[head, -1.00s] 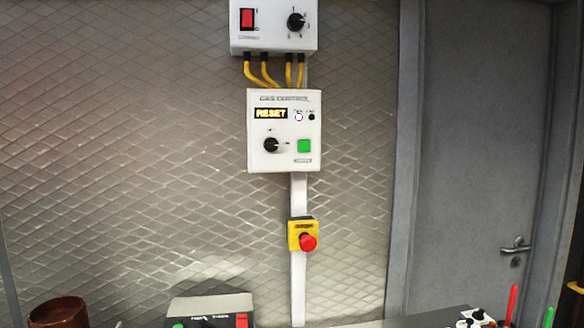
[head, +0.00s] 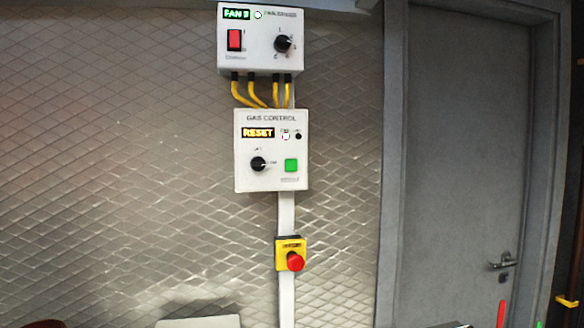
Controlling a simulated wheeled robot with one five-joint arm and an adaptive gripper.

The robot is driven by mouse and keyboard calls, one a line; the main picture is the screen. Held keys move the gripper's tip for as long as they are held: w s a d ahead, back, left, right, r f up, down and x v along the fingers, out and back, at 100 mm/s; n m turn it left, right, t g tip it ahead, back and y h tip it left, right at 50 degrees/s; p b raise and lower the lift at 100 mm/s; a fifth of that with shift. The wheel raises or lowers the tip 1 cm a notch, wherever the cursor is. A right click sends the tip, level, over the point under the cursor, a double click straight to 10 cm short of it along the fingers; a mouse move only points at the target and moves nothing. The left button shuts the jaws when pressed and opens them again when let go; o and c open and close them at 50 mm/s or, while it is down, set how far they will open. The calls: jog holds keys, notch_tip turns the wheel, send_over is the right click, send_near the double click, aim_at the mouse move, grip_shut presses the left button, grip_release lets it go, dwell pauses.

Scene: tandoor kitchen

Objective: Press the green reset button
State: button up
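The box's display (head: 257,133) reads RESET in yellow. A white indicator (head: 285,135) and a small dark one (head: 298,136) sit right of the display. A black knob (head: 258,164) sits left of the button. My gripper is not in view, and nothing covers the button.
A fan box (head: 260,57) reading FAN 3, with a red switch (head: 234,39) and black knob (head: 283,44), hangs above, joined by yellow cables. A red emergency stop (head: 295,262) on a yellow housing is below. A grey door (head: 462,150) stands at right.

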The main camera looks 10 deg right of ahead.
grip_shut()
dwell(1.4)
